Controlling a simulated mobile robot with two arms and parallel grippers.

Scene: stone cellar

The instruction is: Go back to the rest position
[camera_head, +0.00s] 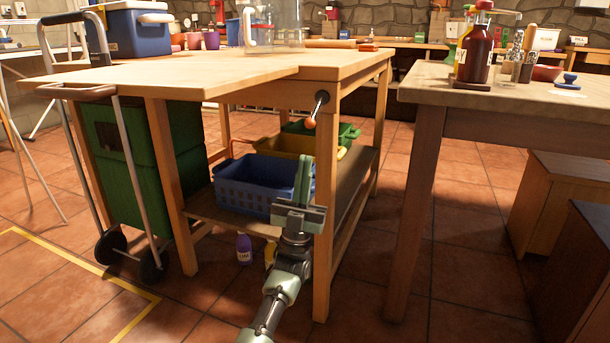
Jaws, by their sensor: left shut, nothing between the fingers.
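My left gripper (304,168) is in the middle of the view, on an arm that rises from the bottom edge. Its fingers point up, are shut and have nothing between them. In the picture it overlaps the front right leg of the wooden workbench (200,78) and the right end of a blue basket (240,190) on the low shelf. I cannot tell how far the gripper is from either. My right gripper is not in view.
A second table (440,88) with bottles stands at the right. A hand truck (132,180) and a green bin (110,150) are at the left. A purple bottle (243,248) stands on the floor by the shelf. Tiled floor (385,225) is open between the tables.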

